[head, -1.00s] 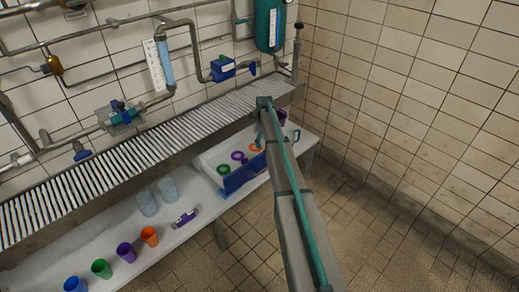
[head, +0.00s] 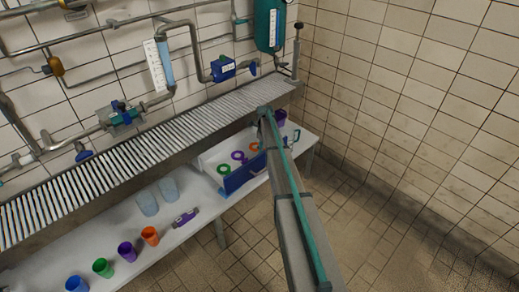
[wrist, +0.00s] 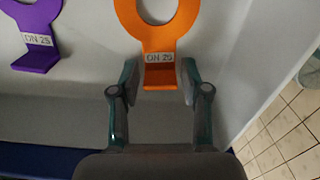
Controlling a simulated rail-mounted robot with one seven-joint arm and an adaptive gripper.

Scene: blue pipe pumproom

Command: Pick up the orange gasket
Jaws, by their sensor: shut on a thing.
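The orange gasket (wrist: 158,28) is a flat ring with a tab marked DN 25, at the top middle of the wrist view. My gripper (wrist: 160,75) is shut on its tab, with one finger at each side. In the head view the orange gasket (head: 254,146) shows at the right end of the row in the white and blue tray (head: 232,184), partly behind my arm. My fingers are not clearly visible there. I cannot tell whether the gasket is clear of its support.
A purple gasket (wrist: 38,30) and a green gasket (head: 223,169) are to the left of the orange one. A purple cup (head: 280,117) stands behind the tray. Several cups and a purple item (head: 185,217) are on the bench. The slatted shelf (head: 130,150) runs above.

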